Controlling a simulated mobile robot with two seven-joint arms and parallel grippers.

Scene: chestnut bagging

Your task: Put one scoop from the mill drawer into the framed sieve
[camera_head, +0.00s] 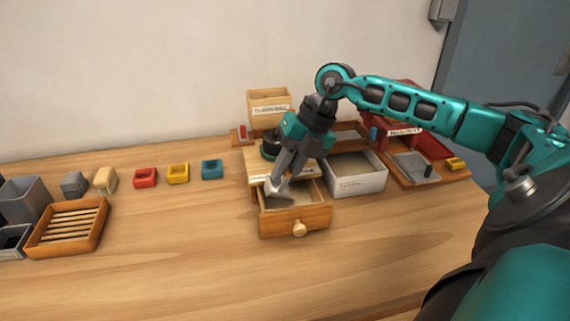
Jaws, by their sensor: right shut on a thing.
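The mill drawer (319,216) is a wooden drawer with a round knob, pulled out of the wooden mill (256,166) at the table's centre. Pale contents seem to lie in it. My right gripper (280,178) points down over the drawer, shut on a grey metal scoop (277,190). The scoop is at the drawer's left side, partly hidden by the fingers; I cannot tell whether it is loaded. A wooden frame with slats (38,247), which may be the framed sieve, lies at the far left. My left gripper is out of view.
A white box (359,186) stands right of the drawer, near a board with a grey plate (415,167). The table between frame and drawer is clear.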

